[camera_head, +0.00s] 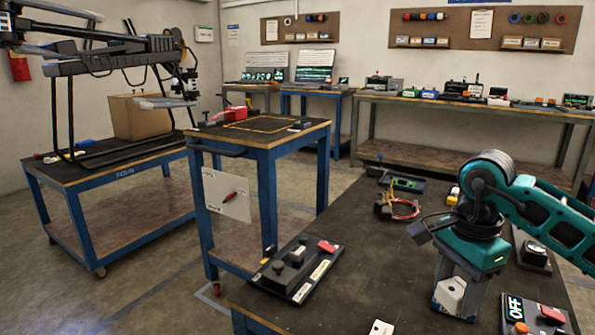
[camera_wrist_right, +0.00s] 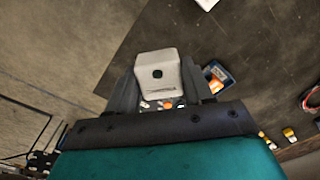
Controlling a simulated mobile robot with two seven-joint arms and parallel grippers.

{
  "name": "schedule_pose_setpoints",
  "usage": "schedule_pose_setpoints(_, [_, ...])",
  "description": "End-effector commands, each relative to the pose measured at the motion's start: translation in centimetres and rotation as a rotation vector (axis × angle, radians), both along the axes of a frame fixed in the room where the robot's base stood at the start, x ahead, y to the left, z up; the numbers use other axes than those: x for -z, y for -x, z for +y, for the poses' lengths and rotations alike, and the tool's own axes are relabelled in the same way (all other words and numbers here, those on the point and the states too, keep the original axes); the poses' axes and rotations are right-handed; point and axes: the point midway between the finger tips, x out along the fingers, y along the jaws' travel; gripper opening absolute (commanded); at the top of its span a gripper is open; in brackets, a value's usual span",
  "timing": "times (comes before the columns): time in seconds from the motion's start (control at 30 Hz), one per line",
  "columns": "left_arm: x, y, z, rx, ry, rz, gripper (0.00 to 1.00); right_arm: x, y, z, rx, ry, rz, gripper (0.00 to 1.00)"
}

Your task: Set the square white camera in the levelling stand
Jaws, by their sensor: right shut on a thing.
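The square white camera (camera_head: 450,296) is held between the fingers of my right gripper (camera_head: 458,288), above the dark bench at the lower right. In the right wrist view the white camera (camera_wrist_right: 158,80) sits between the two dark fingers (camera_wrist_right: 160,92), with a small dark round spot on its face. The fingers are shut on its sides. I cannot clearly identify the levelling stand. A black board with knobs, labels and a red tag (camera_head: 297,268) lies at the bench's left edge, apart from the camera. My left gripper is not in view.
A small black unit (camera_head: 534,257) and a device reading OFF (camera_head: 535,314) are right of my gripper. A white piece (camera_head: 381,327) lies at the front edge. Red wires (camera_head: 402,207) lie farther back. The bench middle (camera_head: 365,255) is clear.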

Motion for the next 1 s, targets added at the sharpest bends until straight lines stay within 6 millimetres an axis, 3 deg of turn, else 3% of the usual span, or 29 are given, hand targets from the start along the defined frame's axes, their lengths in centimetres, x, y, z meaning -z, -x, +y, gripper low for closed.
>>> schedule_pose_setpoints(0.3, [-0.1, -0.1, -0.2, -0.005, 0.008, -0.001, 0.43, 1.5, 2.5, 4.0, -0.760, 0.007, 0.009, 0.20])
schedule_pose_setpoints(0.6, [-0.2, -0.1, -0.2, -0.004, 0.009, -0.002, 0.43, 2.6, 4.6, 6.4, -1.269, 0.000, 0.017, 0.20])
schedule_pose_setpoints(1.0, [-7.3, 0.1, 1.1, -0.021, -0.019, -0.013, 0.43, -4.9, 4.9, 6.3, -1.268, 0.002, 0.017, 0.20])
